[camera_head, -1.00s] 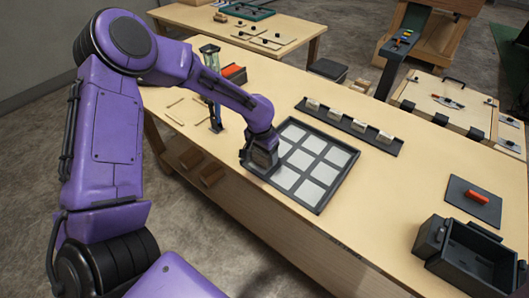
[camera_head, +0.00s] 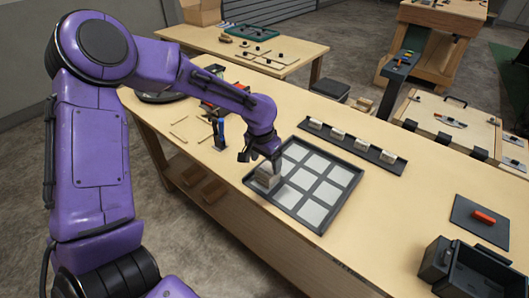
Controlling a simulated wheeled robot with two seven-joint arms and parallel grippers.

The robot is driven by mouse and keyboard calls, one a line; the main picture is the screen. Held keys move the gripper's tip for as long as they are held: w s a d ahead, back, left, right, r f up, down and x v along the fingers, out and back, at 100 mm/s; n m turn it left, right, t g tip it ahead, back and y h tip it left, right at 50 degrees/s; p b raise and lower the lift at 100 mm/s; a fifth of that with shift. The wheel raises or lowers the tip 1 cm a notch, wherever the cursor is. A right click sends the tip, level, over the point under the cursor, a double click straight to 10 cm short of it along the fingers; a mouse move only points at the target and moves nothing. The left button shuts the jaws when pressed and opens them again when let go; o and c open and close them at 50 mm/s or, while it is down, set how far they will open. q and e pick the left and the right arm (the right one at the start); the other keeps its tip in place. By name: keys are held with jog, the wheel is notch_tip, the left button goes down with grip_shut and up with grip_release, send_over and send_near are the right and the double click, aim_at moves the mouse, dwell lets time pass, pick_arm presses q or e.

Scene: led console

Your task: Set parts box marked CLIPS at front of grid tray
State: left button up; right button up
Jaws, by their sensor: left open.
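The grid tray (camera_head: 318,228) lies on the workbench, with a dark frame and rows of pale square cells. A small grey parts box (camera_head: 266,178) sits in the tray's near-left corner cell. I cannot read any mark on it. My left gripper (camera_head: 262,160) is open, just above and beside this box, coming down from the upper left. Whether its fingers touch the box I cannot tell. My right gripper is not in view.
A dark rail (camera_head: 352,149) with several small pale blocks lies behind the tray. A black bin (camera_head: 470,270) and a dark plate with a red piece (camera_head: 484,217) are at the right. Thin sticks and a blue-black stand (camera_head: 219,132) are left. Bench between tray and bin is clear.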

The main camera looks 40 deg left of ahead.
aim_at(264, 173)
pick_arm(q)
jog(key=r, duration=0.3)
jog(key=s+r, duration=0.1)
jog(key=r, duration=0.1)
jog(key=shift+r, duration=0.35)
